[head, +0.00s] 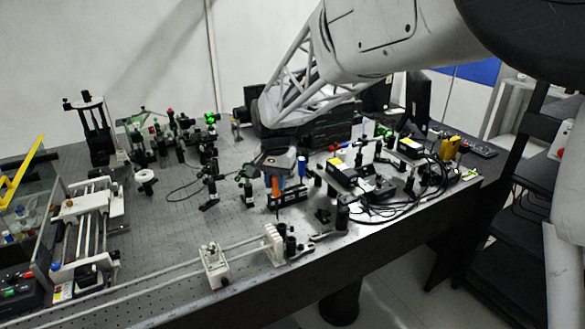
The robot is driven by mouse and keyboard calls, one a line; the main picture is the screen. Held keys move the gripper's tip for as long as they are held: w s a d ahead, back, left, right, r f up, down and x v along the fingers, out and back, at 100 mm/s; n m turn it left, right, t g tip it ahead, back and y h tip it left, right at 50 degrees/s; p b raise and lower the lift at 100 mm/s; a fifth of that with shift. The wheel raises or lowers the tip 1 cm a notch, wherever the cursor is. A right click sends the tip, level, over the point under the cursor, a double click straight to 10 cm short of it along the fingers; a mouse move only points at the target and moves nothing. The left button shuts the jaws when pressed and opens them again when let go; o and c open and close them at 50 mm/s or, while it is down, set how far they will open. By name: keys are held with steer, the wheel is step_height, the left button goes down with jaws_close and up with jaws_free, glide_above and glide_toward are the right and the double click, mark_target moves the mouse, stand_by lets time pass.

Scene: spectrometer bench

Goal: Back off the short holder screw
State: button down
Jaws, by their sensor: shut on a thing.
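My gripper (276,175) hangs over the middle of the bench, pointing down, small in the head view. It is shut on a slim orange thing (275,187), which looks like a tool handle standing upright under the jaws. The lower end of the orange thing is over or beside a black block (287,196), and I cannot tell whether it touches anything. The short holder screw is too small to make out. Several post holders stand around the gripper, and I cannot tell which one is the short one.
The perforated bench (170,235) is crowded. A white rail mount (213,266) and another white mount (273,243) stand in front. Cables and black boxes (377,190) lie to the right. A linear stage (88,225) is at left. Green-lit optics (210,119) stand behind.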

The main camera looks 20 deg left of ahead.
mark_target(276, 190)
steer(key=shift+f, duration=1.75)
steer(key=shift+n, duration=4.6)
steer(key=shift+a+n, duration=0.1)
steer(key=shift+n, duration=4.5)
steer(key=shift+r, duration=1)
